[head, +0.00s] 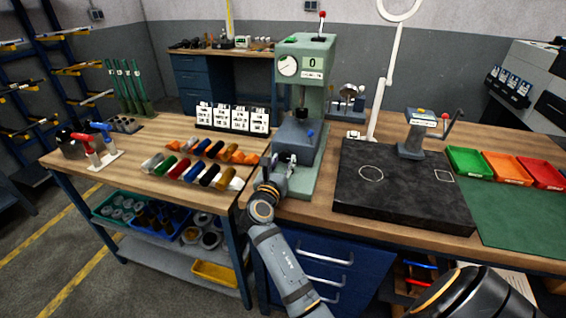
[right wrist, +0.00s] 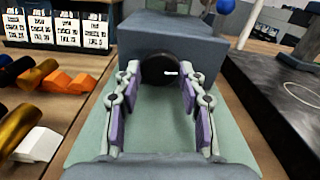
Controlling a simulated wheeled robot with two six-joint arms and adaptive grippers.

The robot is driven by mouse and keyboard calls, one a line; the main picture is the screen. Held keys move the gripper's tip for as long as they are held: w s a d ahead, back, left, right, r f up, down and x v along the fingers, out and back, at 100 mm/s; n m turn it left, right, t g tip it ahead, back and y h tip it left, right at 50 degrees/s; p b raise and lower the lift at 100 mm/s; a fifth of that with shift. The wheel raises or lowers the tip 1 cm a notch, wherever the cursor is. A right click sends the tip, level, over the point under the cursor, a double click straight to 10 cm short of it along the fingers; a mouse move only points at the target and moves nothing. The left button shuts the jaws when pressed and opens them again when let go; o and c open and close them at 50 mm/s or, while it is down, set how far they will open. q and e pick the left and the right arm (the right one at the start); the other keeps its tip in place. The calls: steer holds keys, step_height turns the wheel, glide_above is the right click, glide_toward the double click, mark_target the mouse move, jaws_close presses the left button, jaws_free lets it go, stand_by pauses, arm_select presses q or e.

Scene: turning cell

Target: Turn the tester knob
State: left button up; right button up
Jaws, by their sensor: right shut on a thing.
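The tester (head: 306,88) is a pale green press-like machine with a round dial and a panel reading 0. A grey-blue block (right wrist: 172,35) stands on its green base. The black round tester knob (right wrist: 153,71) is on the block's near face, with a white mark lying about level and pointing right. My right gripper (right wrist: 158,82) has its purple-padded fingers on either side of the knob and is shut on it. In the head view my right gripper (head: 277,172) is at the tester's front, and the knob is hard to make out. My left gripper is not in view.
Coloured cylinders (head: 208,173) and a row of labelled cards (head: 233,117) lie left of the tester. Green, orange and red trays (head: 470,161) stand further right.

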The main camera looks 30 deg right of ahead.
steer(key=shift+r+m+p, duration=0.1)
steer(key=shift+m+p, duration=0.45)
steer(key=shift+m, duration=1.25)
steer(key=o, duration=1.1)
step_height(320, 180, up, 10)
